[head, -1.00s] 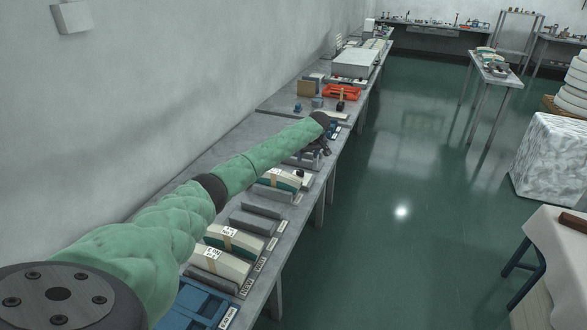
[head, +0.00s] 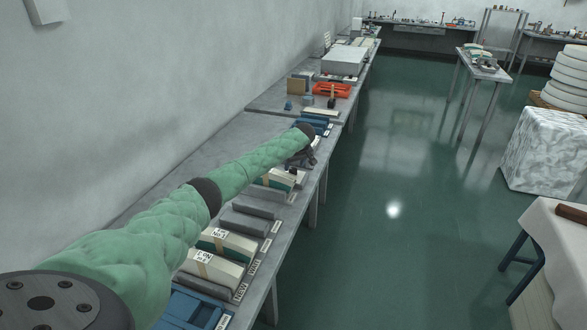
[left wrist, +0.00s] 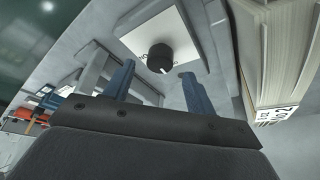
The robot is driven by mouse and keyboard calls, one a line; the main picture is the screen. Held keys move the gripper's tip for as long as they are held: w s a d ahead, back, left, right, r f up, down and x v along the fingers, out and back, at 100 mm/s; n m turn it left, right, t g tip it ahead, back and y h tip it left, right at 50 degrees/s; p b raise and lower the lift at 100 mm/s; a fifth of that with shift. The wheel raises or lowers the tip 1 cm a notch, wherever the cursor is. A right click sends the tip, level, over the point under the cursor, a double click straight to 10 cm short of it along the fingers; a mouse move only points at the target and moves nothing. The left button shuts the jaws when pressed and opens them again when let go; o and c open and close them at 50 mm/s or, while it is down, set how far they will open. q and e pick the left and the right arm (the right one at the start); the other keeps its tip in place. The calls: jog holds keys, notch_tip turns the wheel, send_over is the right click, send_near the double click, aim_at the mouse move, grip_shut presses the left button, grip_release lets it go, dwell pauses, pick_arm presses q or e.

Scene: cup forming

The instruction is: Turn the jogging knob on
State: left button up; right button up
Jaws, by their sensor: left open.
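A round black knob (left wrist: 160,58) with a small pale mark sits on a white plate (left wrist: 190,45) in the left wrist view. My left gripper (left wrist: 158,72) is open, its two blue fingers on either side of the knob's line and short of it. The knob appears between and beyond the fingertips, apart from them. In the head view my left gripper (head: 303,158) is low over the front edge of the long grey bench (head: 215,165). My right gripper is not in view.
Cream blocks with paper labels (head: 215,262) and grey blocks (head: 247,222) line the bench front. A cream block (left wrist: 280,50) stands close to the right of the plate in the wrist view. An orange tray (head: 332,89) is farther along.

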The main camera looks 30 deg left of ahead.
aim_at(293, 170)
pick_arm(q)
jog(key=shift+p+x, duration=0.35)
jog(key=shift+x, duration=1.55)
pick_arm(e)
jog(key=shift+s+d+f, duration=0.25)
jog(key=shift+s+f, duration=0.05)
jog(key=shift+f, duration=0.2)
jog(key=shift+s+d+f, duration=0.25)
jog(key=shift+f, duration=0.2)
pick_arm(q)
jog(key=shift+r, duration=0.1)
jog(key=c, duration=1)
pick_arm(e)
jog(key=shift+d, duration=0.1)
